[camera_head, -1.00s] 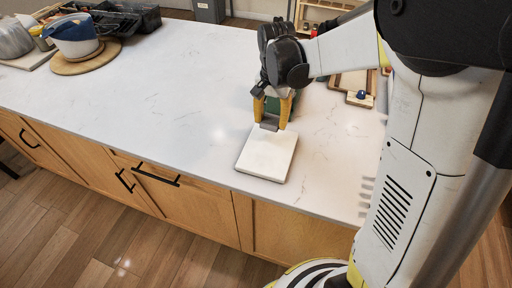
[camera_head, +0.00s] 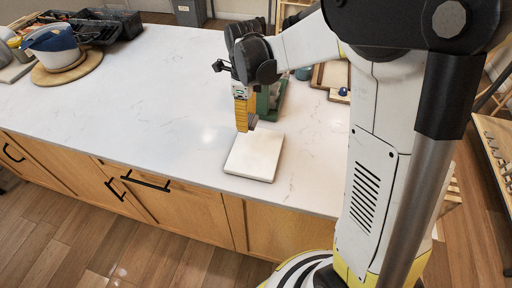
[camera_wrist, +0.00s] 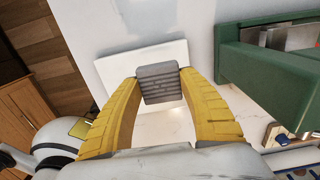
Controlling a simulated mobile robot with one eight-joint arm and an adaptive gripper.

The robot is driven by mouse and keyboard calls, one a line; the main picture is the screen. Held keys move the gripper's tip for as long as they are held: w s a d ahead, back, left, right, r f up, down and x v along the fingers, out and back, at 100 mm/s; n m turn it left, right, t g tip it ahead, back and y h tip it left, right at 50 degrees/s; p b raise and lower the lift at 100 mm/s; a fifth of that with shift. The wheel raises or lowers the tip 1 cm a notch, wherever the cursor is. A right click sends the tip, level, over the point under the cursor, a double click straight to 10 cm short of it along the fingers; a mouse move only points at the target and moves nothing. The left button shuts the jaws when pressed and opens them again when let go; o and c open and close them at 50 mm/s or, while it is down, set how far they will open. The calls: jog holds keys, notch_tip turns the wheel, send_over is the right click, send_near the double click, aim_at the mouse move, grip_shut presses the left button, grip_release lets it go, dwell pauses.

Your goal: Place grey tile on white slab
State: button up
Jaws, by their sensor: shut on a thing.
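The white slab (camera_head: 255,158) lies flat on the counter near its front edge; it also shows in the wrist view (camera_wrist: 115,68). My gripper (camera_head: 245,120) is at the slab's far side, pointing down. In the wrist view my gripper's yellow fingers (camera_wrist: 158,80) are shut on the small grey tile (camera_wrist: 159,87), one finger on each side. In the head view the grey tile (camera_head: 253,122) is mostly hidden by a finger. The tile overlaps the slab's edge in the wrist view. I cannot tell the height between tile and slab.
A green object (camera_head: 272,100) stands close behind my gripper; it is at the right in the wrist view (camera_wrist: 265,75). A wooden tray (camera_head: 331,78) lies farther right. A blue and white bowl (camera_head: 52,44) on a round board is far left. The counter's left-middle is clear.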

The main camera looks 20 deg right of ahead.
jog(key=b, duration=0.1)
send_over(256, 149)
notch_tip(256, 149, down, 3)
jog(key=shift+f, duration=0.1)
jog(key=shift+f+b, duration=0.9)
jog(key=shift+f, duration=1.1)
jog(key=shift+f, duration=0.15)
jog(key=o, duration=1.2)
jog(key=shift+c, duration=0.2)
